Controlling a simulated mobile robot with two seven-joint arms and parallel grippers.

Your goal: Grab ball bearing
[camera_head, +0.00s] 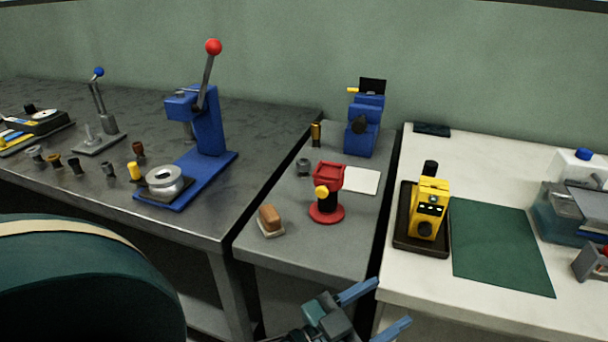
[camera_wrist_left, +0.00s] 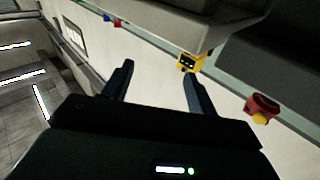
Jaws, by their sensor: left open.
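A silver ring that looks like the ball bearing (camera_head: 165,180) lies on the base of a blue lever press (camera_head: 208,135) on the dark left bench. A smaller dark grey ring-like part (camera_head: 303,167) stands on the middle bench; I cannot tell what it is. My left gripper (camera_head: 392,302) is open and empty at the bottom of the head view, in front of the benches, well right of the silver ring. Its two open fingers also show in the left wrist view (camera_wrist_left: 157,72) with nothing between them. The right gripper is out of view.
A red stand (camera_head: 328,195), a brush-like block (camera_head: 270,220) and a blue machine (camera_head: 363,125) occupy the middle bench. A yellow device (camera_head: 428,210) stands on a tray on the white bench. Several small parts line the left bench. A large dark green rounded thing (camera_head: 80,290) fills the lower left.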

